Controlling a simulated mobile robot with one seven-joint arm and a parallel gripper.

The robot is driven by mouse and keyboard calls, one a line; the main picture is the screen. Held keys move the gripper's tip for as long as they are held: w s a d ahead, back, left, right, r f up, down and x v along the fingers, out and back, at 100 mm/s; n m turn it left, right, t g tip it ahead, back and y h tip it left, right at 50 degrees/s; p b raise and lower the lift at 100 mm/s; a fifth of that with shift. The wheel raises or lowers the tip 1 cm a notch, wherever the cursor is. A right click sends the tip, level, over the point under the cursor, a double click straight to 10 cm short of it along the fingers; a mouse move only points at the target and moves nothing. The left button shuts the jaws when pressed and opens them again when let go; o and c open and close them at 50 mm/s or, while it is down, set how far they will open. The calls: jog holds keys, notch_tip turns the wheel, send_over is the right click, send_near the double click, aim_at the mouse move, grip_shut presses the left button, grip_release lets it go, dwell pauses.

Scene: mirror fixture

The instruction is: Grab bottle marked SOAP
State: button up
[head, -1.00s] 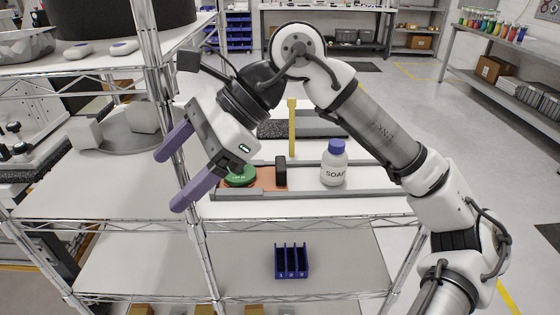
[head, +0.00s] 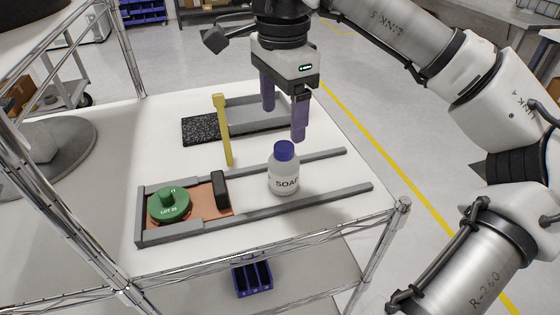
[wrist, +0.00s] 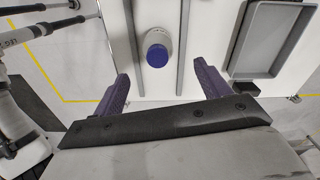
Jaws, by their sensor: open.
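The SOAP bottle (head: 284,174) is a white bottle with a blue cap and dark lettering. It stands upright on the white table between two grey rails. In the wrist view the bottle's cap (wrist: 157,55) shows from above, ahead of and between the fingers. My gripper (head: 284,118) has two purple fingers, pointing down and spread apart, empty. It hangs above the table, behind and above the bottle in the head view, not touching it. The wrist view also shows the open fingers (wrist: 163,85) with the bottle beyond them.
A green round piece (head: 168,205) marked LOT sits in the rail fixture at left, beside a black block (head: 219,190). A grey tray (head: 245,126) and a black speckled pad (head: 201,130) lie behind. A metal shelf post (head: 384,245) stands front right.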

aim_at(283, 146)
notch_tip(283, 146, down, 7)
jog(key=shift+s+r+p, duration=0.1)
jog(key=shift+s+p, duration=0.05)
jog(key=shift+p, duration=0.3)
jog(key=shift+d+f+p, duration=0.15)
jog(key=shift+f+p, duration=0.95)
jog(key=shift+f, duration=1.65)
jog(key=shift+c, duration=0.3)
jog(key=c, duration=1)
jog(key=shift+c, duration=0.3)
jog(key=shift+r, duration=0.1)
